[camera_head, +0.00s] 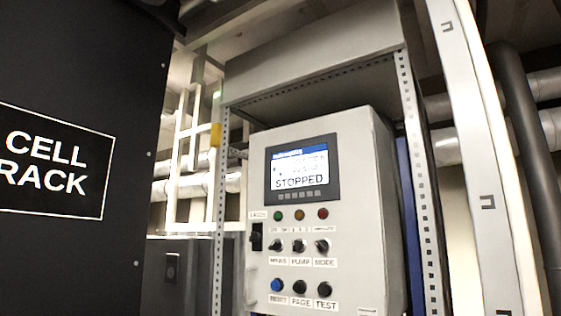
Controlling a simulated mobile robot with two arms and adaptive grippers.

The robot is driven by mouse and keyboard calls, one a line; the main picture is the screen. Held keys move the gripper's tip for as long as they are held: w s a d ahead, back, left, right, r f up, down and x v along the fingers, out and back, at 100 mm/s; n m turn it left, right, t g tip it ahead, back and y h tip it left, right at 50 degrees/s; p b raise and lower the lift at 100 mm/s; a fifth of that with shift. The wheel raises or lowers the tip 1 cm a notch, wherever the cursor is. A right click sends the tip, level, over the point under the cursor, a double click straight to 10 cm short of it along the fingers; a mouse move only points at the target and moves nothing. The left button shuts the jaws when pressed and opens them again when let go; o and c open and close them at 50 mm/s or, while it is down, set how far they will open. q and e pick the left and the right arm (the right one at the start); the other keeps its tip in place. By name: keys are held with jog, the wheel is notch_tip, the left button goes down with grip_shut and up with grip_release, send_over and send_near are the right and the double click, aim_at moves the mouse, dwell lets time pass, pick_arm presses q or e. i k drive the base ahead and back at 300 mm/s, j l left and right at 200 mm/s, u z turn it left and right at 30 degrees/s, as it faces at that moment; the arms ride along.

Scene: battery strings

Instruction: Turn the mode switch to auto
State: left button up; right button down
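The mode switch (321,246) is a black rotary knob on the front of a light grey control box (355,200). It is the rightmost of three knobs in a row, above a label reading MODE. Its pointer looks tilted, but the small position marks above it are too blurred to read, so I cannot tell its setting. The display (301,168) above reads STOPPED. Neither of my grippers is in view.
Beside the mode switch are the pump knob (299,246) and the leftmost knob (275,246). Below are a blue button (277,285) and two black buttons. Perforated posts (421,170) frame the box. A dark cell rack panel (75,80) stands close on the left.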

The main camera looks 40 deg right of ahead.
aim_at(323, 244)
jog(key=z, duration=1.3)
